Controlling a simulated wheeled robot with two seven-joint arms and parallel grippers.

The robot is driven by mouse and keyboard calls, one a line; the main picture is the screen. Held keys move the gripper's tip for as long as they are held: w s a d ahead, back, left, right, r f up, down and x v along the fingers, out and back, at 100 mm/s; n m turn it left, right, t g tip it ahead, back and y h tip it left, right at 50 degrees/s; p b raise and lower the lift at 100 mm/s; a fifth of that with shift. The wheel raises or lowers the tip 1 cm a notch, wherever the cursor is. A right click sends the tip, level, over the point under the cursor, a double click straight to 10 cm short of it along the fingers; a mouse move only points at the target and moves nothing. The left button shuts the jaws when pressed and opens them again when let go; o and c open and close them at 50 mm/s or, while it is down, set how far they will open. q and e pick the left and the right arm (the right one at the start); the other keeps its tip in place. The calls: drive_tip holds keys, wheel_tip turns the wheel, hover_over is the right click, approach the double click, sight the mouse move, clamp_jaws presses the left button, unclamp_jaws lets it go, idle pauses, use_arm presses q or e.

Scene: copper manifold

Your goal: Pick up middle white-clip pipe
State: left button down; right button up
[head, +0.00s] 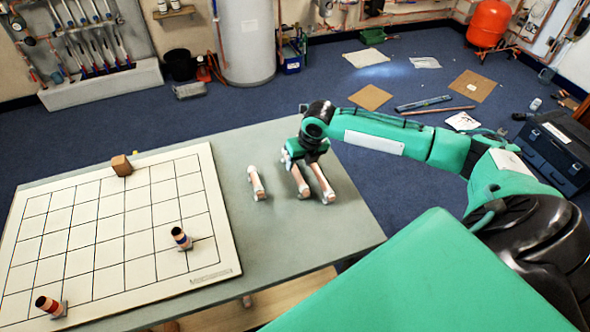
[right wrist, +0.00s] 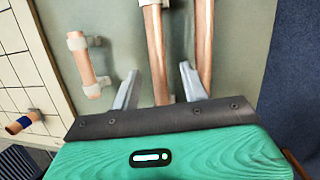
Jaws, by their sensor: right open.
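Three copper pipes lie side by side on the grey-green table. The middle pipe (head: 301,184) has white clips and also shows in the right wrist view (right wrist: 155,50). A short pipe with white clips (head: 256,182) lies to its left (right wrist: 87,63). A longer pipe (head: 322,180) lies to its right (right wrist: 204,45). My right gripper (right wrist: 157,85) is open, with its fingers on either side of the middle pipe; the right finger lies between the middle and right pipes. I cannot tell whether the fingers touch the pipe. My left gripper is out of view.
A white grid board (head: 130,222) covers the table's left side. On it are a brown block (head: 121,165) and two dark-capped copper pieces (head: 181,238) (head: 50,306). The table (head: 290,240) is bare in front of the pipes.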

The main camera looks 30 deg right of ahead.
sight(296, 168)
drive_tip(key=shift+w+a+f+p, duration=0.15)
drive_tip(key=shift+f+p, duration=0.05)
drive_tip(key=shift+f, duration=0.15)
drive_tip(key=shift+w+a+f+p, duration=0.1)
drive_tip(key=shift+f+p, duration=0.1)
drive_tip(key=shift+f, duration=0.15)
drive_tip(key=x, duration=0.2)
drive_tip(key=shift+w+f, duration=0.2)
drive_tip(key=shift+f, duration=0.15)
drive_tip(key=shift+w+f+p, duration=0.1)
drive_tip(key=shift+f+p, duration=0.2)
drive_tip(key=shift+f, duration=0.15)
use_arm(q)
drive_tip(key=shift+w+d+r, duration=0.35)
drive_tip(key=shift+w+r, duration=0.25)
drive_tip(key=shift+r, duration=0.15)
use_arm(e)
clamp_jaws()
